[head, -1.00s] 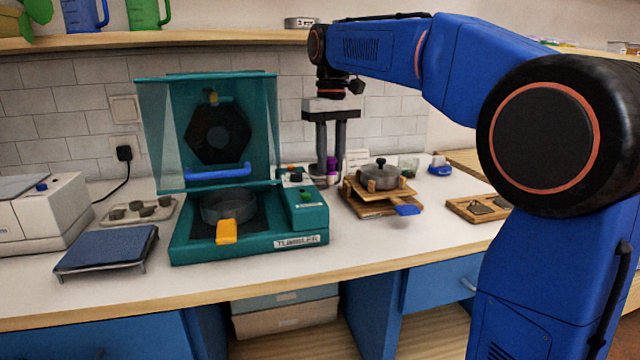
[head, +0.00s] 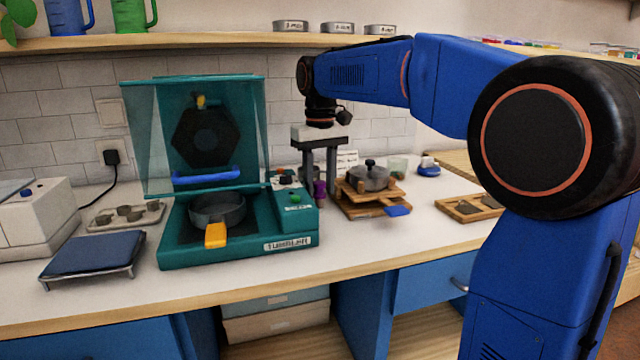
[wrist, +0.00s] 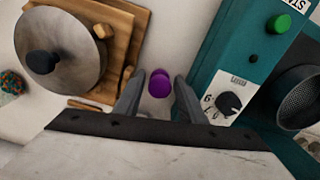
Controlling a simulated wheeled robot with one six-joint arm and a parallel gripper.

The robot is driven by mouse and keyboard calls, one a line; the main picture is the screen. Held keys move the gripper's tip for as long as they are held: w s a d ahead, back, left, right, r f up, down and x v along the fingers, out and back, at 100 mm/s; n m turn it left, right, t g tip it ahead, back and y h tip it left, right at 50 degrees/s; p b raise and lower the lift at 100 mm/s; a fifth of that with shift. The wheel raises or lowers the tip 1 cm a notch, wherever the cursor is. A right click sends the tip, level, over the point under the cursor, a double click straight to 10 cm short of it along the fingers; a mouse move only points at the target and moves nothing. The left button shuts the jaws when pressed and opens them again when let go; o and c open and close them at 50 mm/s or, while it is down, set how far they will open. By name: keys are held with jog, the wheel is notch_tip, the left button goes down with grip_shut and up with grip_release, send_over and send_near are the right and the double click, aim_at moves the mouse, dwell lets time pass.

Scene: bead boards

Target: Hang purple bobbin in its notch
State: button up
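The purple bobbin (head: 319,191) is between the fingertips of my gripper (head: 319,190), low behind the teal machine's right side. In the wrist view the purple bobbin (wrist: 159,84) shows between the two grey fingers of my gripper (wrist: 160,90), which close in on it from both sides. It moves together with the gripper, so the gripper looks shut on it. The bobbin's lower end is partly hidden in the head view. I cannot make out its notch.
The teal machine (head: 240,252) with raised lid stands close on the left. A lidded pot (head: 368,178) on a wooden stand (head: 372,210) stands close on the right. A shelf (head: 200,42) runs above. A blue-topped stand (head: 95,254) is at the left; the front counter is clear.

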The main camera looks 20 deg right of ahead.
jog(key=shift+o, duration=0.2)
jog(key=shift+o, duration=0.5)
notch_tip(320, 180, up, 12)
notch_tip(320, 180, up, 5)
jog(key=n, duration=1.3)
send_over(318, 181)
jog(key=shift+n, duration=0.3)
notch_tip(318, 181, down, 11)
jog(key=shift+s+f, duration=0.15)
jog(key=shift+f, duration=0.05)
jog(key=shift+s+d+f, duration=0.1)
jog(key=shift+f, duration=1.3)
jog(key=shift+s+f, duration=0.1)
jog(key=shift+f, duration=1.25)
grip_shut()
jog(key=shift+r, duration=0.1)
